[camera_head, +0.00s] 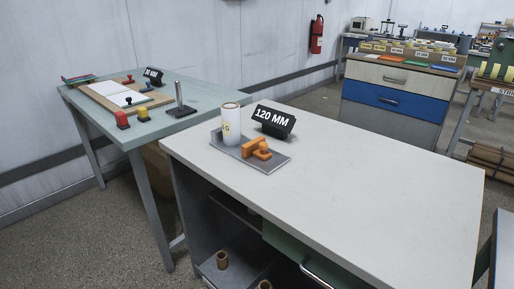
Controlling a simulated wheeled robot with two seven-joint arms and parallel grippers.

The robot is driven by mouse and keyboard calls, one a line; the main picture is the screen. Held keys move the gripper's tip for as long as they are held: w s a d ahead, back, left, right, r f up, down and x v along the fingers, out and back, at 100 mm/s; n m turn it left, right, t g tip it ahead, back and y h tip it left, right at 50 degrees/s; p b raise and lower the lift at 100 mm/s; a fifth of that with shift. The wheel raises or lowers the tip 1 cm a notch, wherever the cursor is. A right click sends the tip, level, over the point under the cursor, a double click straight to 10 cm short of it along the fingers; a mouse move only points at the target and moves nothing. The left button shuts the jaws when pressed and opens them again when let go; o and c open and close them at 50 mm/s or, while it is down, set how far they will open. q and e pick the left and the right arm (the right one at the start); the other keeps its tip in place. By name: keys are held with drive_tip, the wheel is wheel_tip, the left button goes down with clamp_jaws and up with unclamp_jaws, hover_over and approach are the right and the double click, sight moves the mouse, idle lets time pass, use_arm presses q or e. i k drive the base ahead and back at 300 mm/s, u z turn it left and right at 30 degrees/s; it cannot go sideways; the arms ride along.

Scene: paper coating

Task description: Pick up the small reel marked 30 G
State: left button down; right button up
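A white paper reel (231,128) stands upright on a grey plate (270,166) at the left end of the near table. Several pale reels (410,48) stand in a row with small labels on the far cabinet, too small to read, so I cannot tell which is marked 30 G. Neither of my grippers is in view.
An orange clamp-like part (257,149) and a black "120 MM" sign (273,121) are beside the white reel. The near table (370,190) is otherwise bare. A green-topped table (205,98) stands left. Open floor (325,103) lies before the far cabinet (398,95).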

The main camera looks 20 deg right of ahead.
sight(230, 111)
drive_tip(key=u, duration=1)
drive_tip(key=i, duration=1.55)
drive_tip(key=z, duration=2.2)
